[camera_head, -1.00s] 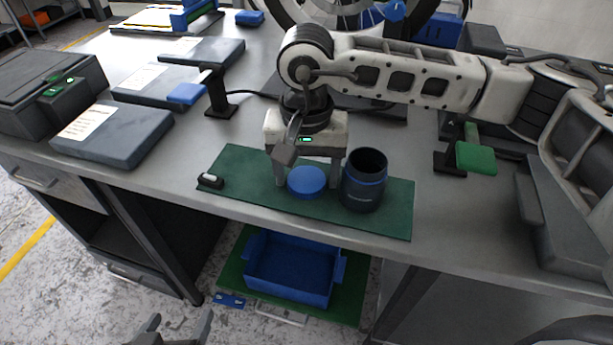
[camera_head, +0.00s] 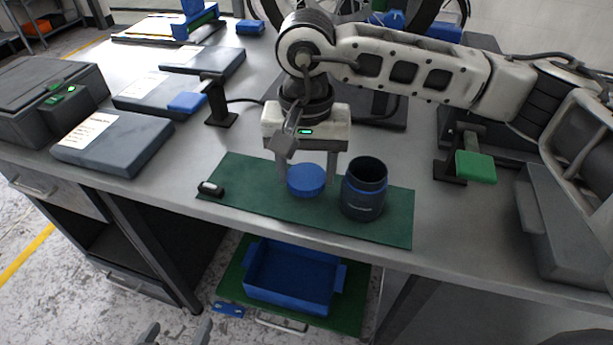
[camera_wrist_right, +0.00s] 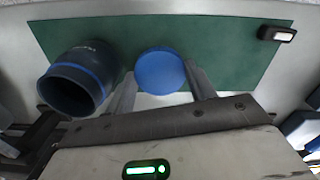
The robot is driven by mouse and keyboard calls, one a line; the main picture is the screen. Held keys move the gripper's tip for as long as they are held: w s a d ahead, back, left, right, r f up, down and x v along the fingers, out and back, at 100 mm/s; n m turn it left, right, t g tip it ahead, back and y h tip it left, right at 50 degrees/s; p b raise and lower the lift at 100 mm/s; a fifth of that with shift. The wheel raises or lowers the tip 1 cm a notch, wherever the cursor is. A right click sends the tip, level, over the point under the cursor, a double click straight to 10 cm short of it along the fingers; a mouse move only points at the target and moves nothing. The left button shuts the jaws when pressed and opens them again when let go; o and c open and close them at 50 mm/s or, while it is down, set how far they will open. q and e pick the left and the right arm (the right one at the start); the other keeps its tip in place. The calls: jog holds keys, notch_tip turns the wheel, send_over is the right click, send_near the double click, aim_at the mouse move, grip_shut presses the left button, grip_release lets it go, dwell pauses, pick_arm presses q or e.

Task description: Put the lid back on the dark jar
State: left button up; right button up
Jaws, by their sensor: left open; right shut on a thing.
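The dark jar (camera_head: 363,190) stands upright and open on the green mat (camera_head: 250,190), with a blue band around it. It also shows in the right wrist view (camera_wrist_right: 75,80), its dark mouth facing the camera. The round blue lid (camera_head: 306,181) is left of the jar, apart from it. My right gripper (camera_head: 307,176) points down, shut on the lid, with one finger at each side. The lid also sits between the fingertips in the right wrist view (camera_wrist_right: 160,71). It seems slightly above the mat. My left gripper (camera_head: 177,334) is open and empty at the bottom edge, in front of the bench.
A small black-and-white device (camera_head: 211,188) lies on the mat's left end. Grey boxes (camera_head: 112,143) lie at left. A holder with a green pad (camera_head: 475,166) stands right of the jar. A blue bin (camera_head: 290,277) is below the bench edge.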

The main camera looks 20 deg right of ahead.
jog(key=s+a+r+b, duration=0.1)
jog(key=s+a+r, duration=0.2)
jog(key=s+r, duration=0.7)
jog(key=s, duration=0.3)
jog(key=shift+s+a+r, duration=0.15)
jog(key=shift+s+a, duration=0.05)
jog(key=shift+s, duration=0.1)
